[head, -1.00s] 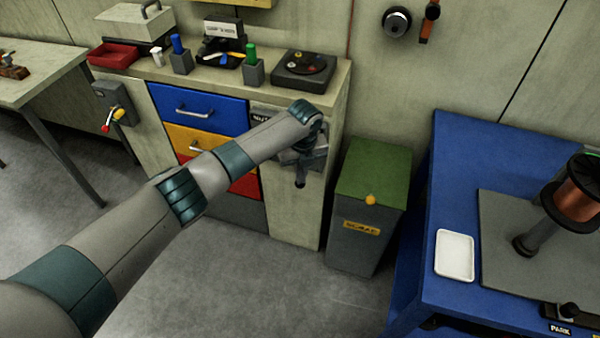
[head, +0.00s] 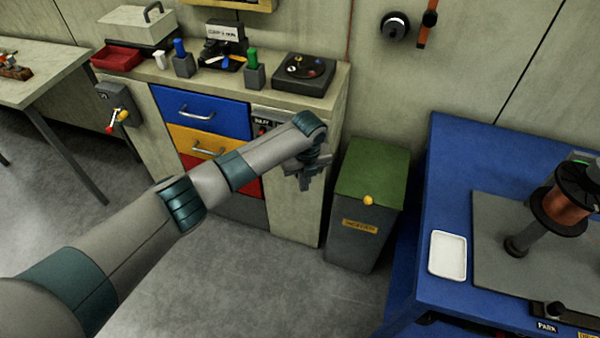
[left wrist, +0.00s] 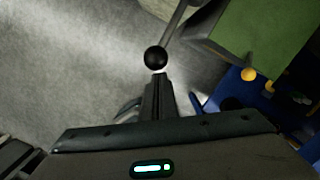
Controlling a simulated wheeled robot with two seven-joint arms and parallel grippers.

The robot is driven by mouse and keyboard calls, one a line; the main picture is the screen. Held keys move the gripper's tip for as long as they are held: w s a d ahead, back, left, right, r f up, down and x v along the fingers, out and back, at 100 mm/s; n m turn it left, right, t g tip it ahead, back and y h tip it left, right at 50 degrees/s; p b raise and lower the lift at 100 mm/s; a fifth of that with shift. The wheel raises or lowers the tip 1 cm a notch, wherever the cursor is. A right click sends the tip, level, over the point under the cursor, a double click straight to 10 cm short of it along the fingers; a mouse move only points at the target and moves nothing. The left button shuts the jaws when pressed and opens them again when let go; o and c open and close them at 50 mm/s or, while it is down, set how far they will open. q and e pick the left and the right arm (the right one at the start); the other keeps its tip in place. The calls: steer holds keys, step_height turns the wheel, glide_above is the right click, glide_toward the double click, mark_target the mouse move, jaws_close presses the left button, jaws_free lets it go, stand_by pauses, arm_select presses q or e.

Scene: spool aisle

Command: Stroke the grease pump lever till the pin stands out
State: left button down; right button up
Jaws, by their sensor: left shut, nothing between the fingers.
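In the left wrist view a grey lever rod (left wrist: 178,22) with a black ball knob (left wrist: 155,57) comes in from the top, likely the pump lever. My left gripper (left wrist: 159,78) is shut and empty, its fingertips just below the knob; I cannot tell whether they touch it. In the head view the left gripper (head: 306,184) hangs in front of the cabinet's right part, fingers pointing down. My arm and hand cover that area, so the pump body and the pin cannot be made out. My right gripper is not in view.
A bin with a green lid (head: 370,172) stands right of the cabinet (head: 292,215). A blue table (head: 450,150) with a white tray (head: 448,255) and a copper spool (head: 566,205) is farther right. Open floor lies in front.

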arm_select(q)
steer(key=shift+r, duration=0.1)
step_height(320, 180, up, 17)
steer(key=s+b, duration=0.1)
steer(key=b, duration=0.2)
steer(key=shift+s+d, duration=0.25)
steer(key=shift+s, duration=0.1)
stand_by(1.1)
